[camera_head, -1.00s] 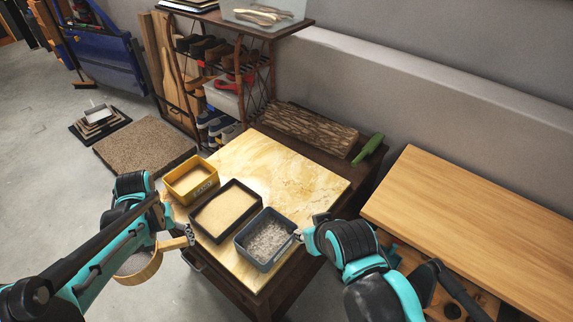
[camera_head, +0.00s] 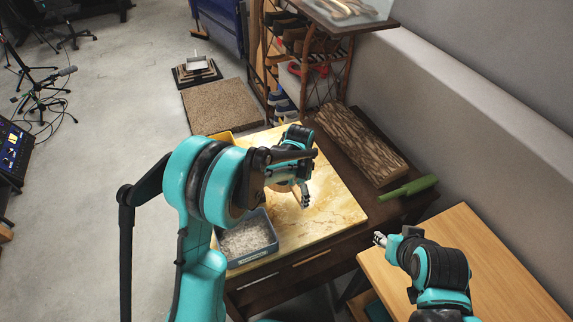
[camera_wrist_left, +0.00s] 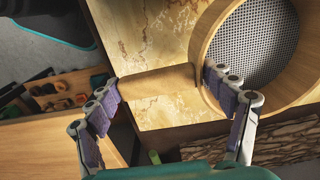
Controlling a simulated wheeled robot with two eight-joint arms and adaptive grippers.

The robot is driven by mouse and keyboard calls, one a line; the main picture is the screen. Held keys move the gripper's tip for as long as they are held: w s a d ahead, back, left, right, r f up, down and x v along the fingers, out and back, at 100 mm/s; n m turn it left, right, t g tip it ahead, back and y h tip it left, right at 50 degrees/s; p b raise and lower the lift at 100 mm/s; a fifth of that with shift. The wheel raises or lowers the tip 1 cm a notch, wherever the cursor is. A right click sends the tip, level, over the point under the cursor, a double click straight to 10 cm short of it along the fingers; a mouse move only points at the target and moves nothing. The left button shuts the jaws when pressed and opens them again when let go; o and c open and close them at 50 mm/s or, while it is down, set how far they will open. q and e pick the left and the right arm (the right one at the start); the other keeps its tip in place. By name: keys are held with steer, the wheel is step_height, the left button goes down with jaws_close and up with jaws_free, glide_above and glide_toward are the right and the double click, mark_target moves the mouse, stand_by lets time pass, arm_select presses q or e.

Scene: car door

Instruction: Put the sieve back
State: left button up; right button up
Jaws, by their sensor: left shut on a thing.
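The sieve is a round wooden ring with a metal mesh and a wooden handle. In the left wrist view the sieve (camera_wrist_left: 205,38) fills the upper right, over the marbled tabletop. My left gripper (camera_wrist_left: 160,84) has its fingers at both ends of the handle and is shut on it. In the head view the left gripper (camera_head: 304,194) is over the marbled table (camera_head: 335,205); the sieve is mostly hidden there by my arm.
A grey bin (camera_head: 233,258) of pale grains stands on the table's near left. A yellow bin (camera_head: 222,137) shows behind my left arm. A bark-covered block (camera_head: 360,145) and a green tool (camera_head: 410,188) lie behind. The wooden bench (camera_head: 480,245) is at right. The table's right part is bare.

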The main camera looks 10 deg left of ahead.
arm_select(q)
steer(key=w+f+b, duration=0.1)
steer(key=w+f, duration=0.1)
steer(key=w, duration=0.1)
steer(key=w+a+f+b, duration=0.1)
steer(key=w+f, duration=0.1)
steer(key=w, duration=0.2)
steer(key=w+a+f+b, duration=0.1)
steer(key=w+f, duration=0.2)
steer(key=w, duration=0.1)
steer(key=shift+w+a+f, duration=0.15)
steer(key=shift+w+f, duration=0.05)
steer(key=shift+w, duration=0.25)
steer(key=shift+f+b, duration=1.05)
steer(key=shift+f, duration=0.85)
steer(key=shift+f, duration=0.2)
steer(key=o, duration=1.5)
steer(key=shift+o, duration=0.2)
